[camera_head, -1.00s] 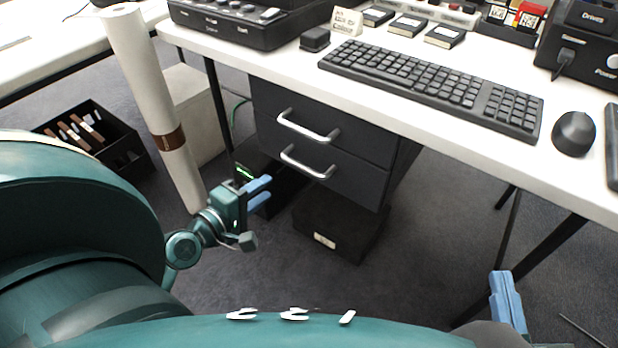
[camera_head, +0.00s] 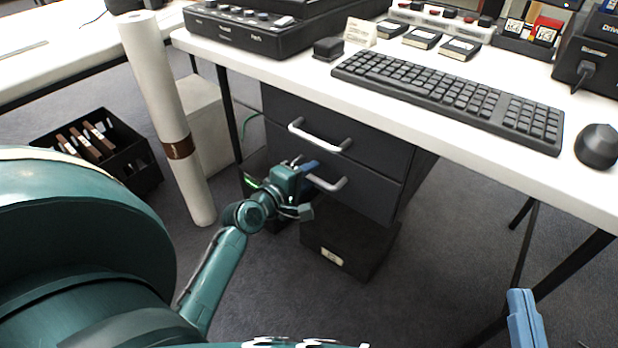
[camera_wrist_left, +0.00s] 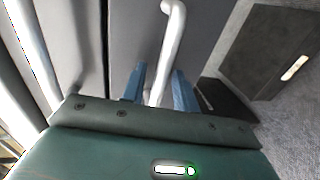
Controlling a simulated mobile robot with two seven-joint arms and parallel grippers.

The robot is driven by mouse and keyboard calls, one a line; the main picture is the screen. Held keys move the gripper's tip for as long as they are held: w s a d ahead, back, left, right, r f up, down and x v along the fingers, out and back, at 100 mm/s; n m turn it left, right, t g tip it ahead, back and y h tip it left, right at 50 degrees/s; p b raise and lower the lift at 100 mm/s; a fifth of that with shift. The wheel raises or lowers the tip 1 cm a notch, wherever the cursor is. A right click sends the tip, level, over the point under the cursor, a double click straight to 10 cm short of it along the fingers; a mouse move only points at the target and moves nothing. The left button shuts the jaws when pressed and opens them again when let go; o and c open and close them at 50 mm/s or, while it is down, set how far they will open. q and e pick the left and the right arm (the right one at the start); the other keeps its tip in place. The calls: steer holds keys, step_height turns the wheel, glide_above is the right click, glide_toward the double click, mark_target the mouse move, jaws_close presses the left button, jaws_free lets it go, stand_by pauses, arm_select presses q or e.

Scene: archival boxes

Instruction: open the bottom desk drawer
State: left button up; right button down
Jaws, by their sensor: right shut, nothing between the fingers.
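The bottom desk drawer (camera_head: 372,189) is the lower of two dark drawers under the desk, and its front looks closed. Its silver bar handle (camera_head: 336,185) also shows in the left wrist view (camera_wrist_left: 170,50). My left gripper (camera_head: 306,172) is at this handle, partly covering its left end. In the left wrist view its two blue fingers (camera_wrist_left: 160,90) stand apart on either side of the bar, with gaps visible, so it is open around the handle. My right gripper (camera_head: 525,316) is shut and empty at the lower right, away from the drawers.
The upper drawer handle (camera_head: 320,137) is just above my left gripper. A black box (camera_head: 345,240) sits on the floor below the drawers. A tall white roll (camera_head: 160,100) and a black crate (camera_head: 140,150) stand left. Carpet in front is clear.

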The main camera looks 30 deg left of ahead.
arm_select(q)
steer(key=shift+w, duration=0.2)
steer(key=shift+c, duration=0.2)
jaws_close()
